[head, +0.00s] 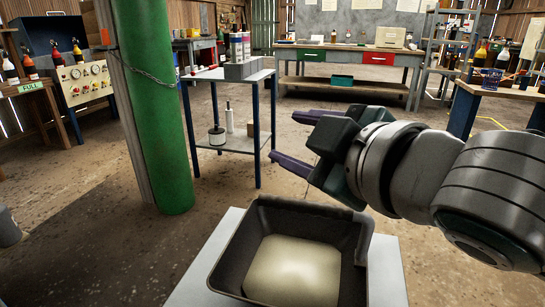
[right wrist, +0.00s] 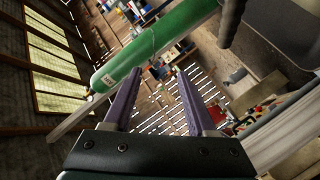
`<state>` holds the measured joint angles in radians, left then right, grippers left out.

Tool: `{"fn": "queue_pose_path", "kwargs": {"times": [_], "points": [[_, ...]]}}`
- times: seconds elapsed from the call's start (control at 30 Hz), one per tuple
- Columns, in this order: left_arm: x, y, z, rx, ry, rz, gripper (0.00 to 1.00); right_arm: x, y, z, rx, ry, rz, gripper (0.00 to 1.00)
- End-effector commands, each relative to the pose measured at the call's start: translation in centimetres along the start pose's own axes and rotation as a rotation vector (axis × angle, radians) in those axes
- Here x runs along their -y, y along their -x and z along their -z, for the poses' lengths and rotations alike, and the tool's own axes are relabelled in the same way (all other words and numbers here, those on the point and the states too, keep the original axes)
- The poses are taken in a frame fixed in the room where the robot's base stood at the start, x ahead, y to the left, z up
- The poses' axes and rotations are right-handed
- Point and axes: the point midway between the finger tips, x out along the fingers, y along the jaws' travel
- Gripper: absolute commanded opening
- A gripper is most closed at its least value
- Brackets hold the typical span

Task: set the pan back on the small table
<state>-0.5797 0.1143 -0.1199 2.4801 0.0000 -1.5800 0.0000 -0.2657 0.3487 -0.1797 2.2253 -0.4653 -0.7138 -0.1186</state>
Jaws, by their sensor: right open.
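The pan (head: 310,221) is a dark, deep, rectangular tray with a pale flat area inside its bottom. It rests on the white top of the small table (head: 387,275) at the bottom of the head view. My right gripper (head: 288,137) is beyond and above the pan's far edge in the picture. Its purple fingers are spread, point left and hold nothing. In the right wrist view the two fingers (right wrist: 155,80) are also apart with nothing between them. The pan is not clearly visible there. My left gripper is not in view.
A green gas cylinder (head: 155,110) with a chain stands at the left. A blue-legged side table (head: 240,145) with bottles is behind it. A workbench (head: 350,58) with green and red drawers stands at the back. Open floor lies between them.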

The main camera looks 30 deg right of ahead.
Motion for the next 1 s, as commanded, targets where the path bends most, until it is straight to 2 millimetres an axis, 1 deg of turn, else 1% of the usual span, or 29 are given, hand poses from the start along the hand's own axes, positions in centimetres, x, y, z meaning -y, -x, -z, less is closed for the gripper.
{"fn": "queue_pose_path", "kwargs": {"times": [0.03,0.07,0.1,0.13,0.17,0.2,0.3,0.33,0.4,0.47,0.77,0.87,0.97,1.0], "points": [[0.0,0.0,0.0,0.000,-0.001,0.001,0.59,2.7,1.9,-3.0,0.159,-0.135,0.096,0.57],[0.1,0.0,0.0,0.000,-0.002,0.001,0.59,4.3,3.1,-4.6,0.250,-0.207,0.153,0.57],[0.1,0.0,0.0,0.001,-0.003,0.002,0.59,6.5,5.0,-6.3,0.363,-0.286,0.228,0.57],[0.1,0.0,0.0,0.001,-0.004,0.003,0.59,7.9,6.5,-7.3,0.442,-0.338,0.282,0.57],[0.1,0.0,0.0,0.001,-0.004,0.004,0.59,9.3,8.1,-8.2,0.513,-0.383,0.333,0.57],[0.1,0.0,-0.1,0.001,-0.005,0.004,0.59,10.9,10.1,-8.9,0.598,-0.433,0.397,0.57],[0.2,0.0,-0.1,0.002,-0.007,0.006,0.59,13.6,14.3,-9.9,0.755,-0.516,0.521,0.57],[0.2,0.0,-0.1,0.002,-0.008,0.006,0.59,14.2,15.2,-10.0,0.788,-0.531,0.549,0.57],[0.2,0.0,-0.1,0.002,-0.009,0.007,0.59,14.9,16.6,-10.1,0.837,-0.551,0.591,0.57],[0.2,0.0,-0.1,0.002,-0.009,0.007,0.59,15.2,17.2,-10.2,0.858,-0.559,0.607,0.57],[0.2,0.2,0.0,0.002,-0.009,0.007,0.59,15.1,17.3,-10.1,0.861,-0.557,0.610,0.57],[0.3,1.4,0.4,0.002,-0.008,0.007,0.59,14.2,17.6,-9.3,0.860,-0.556,0.609,0.57],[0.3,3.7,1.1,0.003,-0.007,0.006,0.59,12.3,18.1,-7.7,0.860,-0.555,0.609,0.57],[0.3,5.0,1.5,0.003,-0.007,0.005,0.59,11.4,18.4,-6.9,0.860,-0.555,0.609,0.57]]}}
